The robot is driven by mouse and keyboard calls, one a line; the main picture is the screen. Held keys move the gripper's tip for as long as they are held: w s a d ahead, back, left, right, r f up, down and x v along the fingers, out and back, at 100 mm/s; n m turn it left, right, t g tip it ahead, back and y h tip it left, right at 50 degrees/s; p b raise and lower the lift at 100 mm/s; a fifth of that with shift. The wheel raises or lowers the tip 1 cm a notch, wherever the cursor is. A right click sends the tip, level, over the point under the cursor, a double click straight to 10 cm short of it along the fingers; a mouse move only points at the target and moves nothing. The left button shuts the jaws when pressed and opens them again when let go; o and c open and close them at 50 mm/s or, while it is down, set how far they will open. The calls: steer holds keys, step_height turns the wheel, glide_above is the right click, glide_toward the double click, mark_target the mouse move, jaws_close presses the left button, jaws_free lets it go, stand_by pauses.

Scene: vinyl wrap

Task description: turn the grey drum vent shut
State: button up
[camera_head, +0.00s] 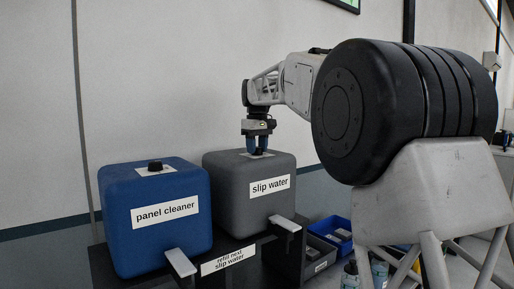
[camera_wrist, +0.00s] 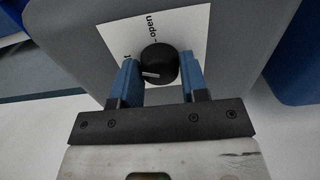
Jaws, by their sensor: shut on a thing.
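The grey drum (camera_head: 228,190), labelled "slip water", stands on a dark stand to the right of the blue drum. Its vent is a round black knob (camera_wrist: 160,62) on a white card (camera_wrist: 192,32) on the drum's top. The card reads "open" near its upper edge; other lettering at the left is mostly hidden by a finger. A white mark on the knob points left in the wrist view. My gripper (camera_wrist: 160,76) has its blue fingers on both sides of the knob, shut on it. In the head view my gripper (camera_head: 257,148) reaches down onto the drum top and hides the knob.
A blue drum (camera_head: 150,230) labelled "panel cleaner", with a black cap (camera_head: 155,166), stands close on the left. Pale taps (camera_head: 285,223) stick out in front. A sign (camera_head: 229,261) reads "refill next: slip water". Bins (camera_head: 335,234) and bottles stand at lower right.

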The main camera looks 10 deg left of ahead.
steer(key=shift+r+n, duration=0.1)
steer(key=shift+n, duration=2.2)
steer(key=o, duration=0.9)
steer(key=shift+r, duration=3.85)
steer(key=shift+d, duration=0.1)
